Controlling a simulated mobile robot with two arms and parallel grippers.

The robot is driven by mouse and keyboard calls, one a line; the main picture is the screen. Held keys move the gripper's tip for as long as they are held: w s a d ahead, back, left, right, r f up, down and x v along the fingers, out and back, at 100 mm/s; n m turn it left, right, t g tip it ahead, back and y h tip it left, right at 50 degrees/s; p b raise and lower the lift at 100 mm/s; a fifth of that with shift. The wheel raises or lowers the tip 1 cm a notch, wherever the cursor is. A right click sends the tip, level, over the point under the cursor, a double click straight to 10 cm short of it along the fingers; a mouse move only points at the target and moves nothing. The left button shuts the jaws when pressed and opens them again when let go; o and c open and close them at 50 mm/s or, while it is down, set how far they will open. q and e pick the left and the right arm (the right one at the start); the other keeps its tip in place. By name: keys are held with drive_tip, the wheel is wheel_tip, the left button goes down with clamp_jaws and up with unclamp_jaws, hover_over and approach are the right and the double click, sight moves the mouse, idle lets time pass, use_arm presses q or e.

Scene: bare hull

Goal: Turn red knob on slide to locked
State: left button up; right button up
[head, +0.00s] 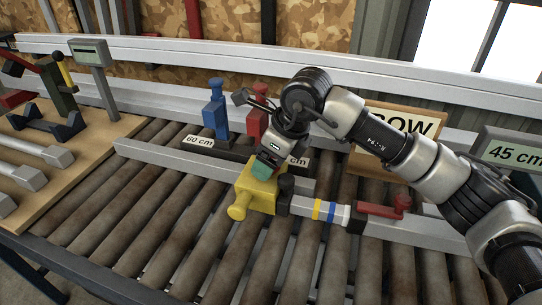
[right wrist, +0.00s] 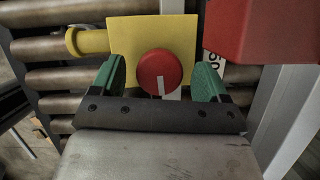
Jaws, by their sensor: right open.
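The yellow slide block (head: 258,192) sits on the grey rail over the rollers, with a round yellow stub at its left. The red knob (right wrist: 160,70) is on the yellow block in the right wrist view, its white mark pointing down in the picture. In the head view the knob is hidden behind my gripper. My right gripper (head: 268,168) is over the block; in the right wrist view its green fingers (right wrist: 160,82) are open on either side of the knob. I cannot tell whether they touch it. My left gripper is not in view.
A red block (right wrist: 268,30) fills the upper right of the wrist view. A blue post (head: 215,110) and a red post (head: 257,124) stand behind the yellow block. A red handle (head: 385,209) is on the rail at its right. The front rollers are clear.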

drive_tip(key=v, duration=1)
drive_tip(key=shift+d+r, duration=0.2)
drive_tip(key=shift+r, duration=0.15)
drive_tip(key=shift+s, duration=0.1)
